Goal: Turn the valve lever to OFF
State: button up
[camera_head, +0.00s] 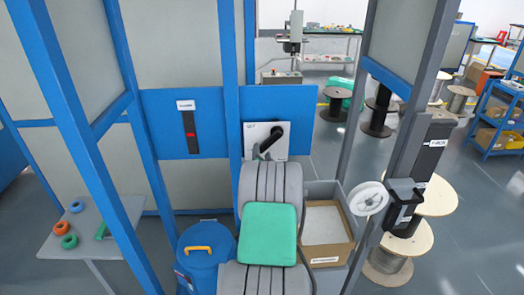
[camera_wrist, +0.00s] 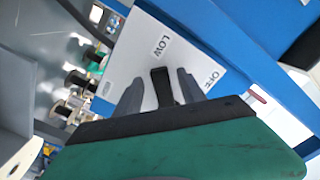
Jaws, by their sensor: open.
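The valve plate (camera_head: 282,150) is a white panel on a blue board in the head view, with a black lever (camera_head: 270,139) slanting down-left from its round hub. In the wrist view the plate (camera_wrist: 133,50) shows the labels LOW and OFF. The black lever (camera_wrist: 162,88) stands between the two grey fingers of my gripper (camera_wrist: 160,78), its visible end nearer LOW than OFF. The fingers are open, with gaps showing on both sides of the lever. Its lower part is hidden by the gripper body.
Blue frame posts (camera_head: 229,70) and a grey post (camera_head: 404,130) stand either side of the valve. A blue drum (camera_head: 207,265) and an open cardboard box (camera_head: 325,228) stand below. A black slotted strip (camera_head: 189,132) with a red mark is left of the valve.

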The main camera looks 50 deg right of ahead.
jog(key=shift+w+d, duration=0.25)
jog(key=shift+c, duration=0.2)
grip_shut()
dwell(1.1)
